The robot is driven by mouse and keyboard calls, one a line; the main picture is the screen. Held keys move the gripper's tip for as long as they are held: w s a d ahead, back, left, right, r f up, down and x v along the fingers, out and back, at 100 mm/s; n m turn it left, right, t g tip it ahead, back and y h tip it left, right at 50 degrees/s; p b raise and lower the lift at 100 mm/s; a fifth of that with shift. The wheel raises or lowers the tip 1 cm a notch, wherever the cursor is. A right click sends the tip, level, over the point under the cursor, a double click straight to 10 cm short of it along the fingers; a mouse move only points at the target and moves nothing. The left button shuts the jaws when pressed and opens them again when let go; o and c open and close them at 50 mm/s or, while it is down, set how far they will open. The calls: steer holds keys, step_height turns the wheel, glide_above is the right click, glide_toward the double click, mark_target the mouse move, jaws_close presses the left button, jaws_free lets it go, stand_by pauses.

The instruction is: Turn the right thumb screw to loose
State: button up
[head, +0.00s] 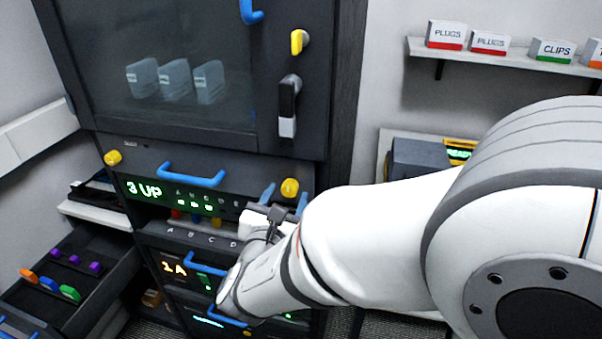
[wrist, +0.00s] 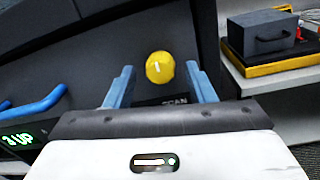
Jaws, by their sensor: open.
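The right thumb screw (head: 290,187) is a round yellow knob on the right end of the dark panel with the "3 UP" display. In the wrist view the yellow screw (wrist: 160,67) shows a short white mark, nearly upright and slightly tilted. My gripper (head: 284,196) is open, its two blue fingers at either side of the screw in the picture. In the wrist view my gripper (wrist: 162,88) has the screw between and beyond its fingertips, with visible gaps on both sides. The left thumb screw (head: 113,158) is yellow too, at the panel's other end.
A blue handle (head: 190,175) juts from the panel between the screws. Above are a glass door (head: 160,60), a yellow knob (head: 298,42) and a black latch (head: 288,105). An open drawer (head: 95,255) with coloured plugs is at lower left. A shelf (wrist: 265,88) holds a grey box at right.

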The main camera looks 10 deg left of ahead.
steer(key=shift+w, duration=0.45)
steer(key=shift+c, duration=0.2)
steer(key=c, duration=0.9)
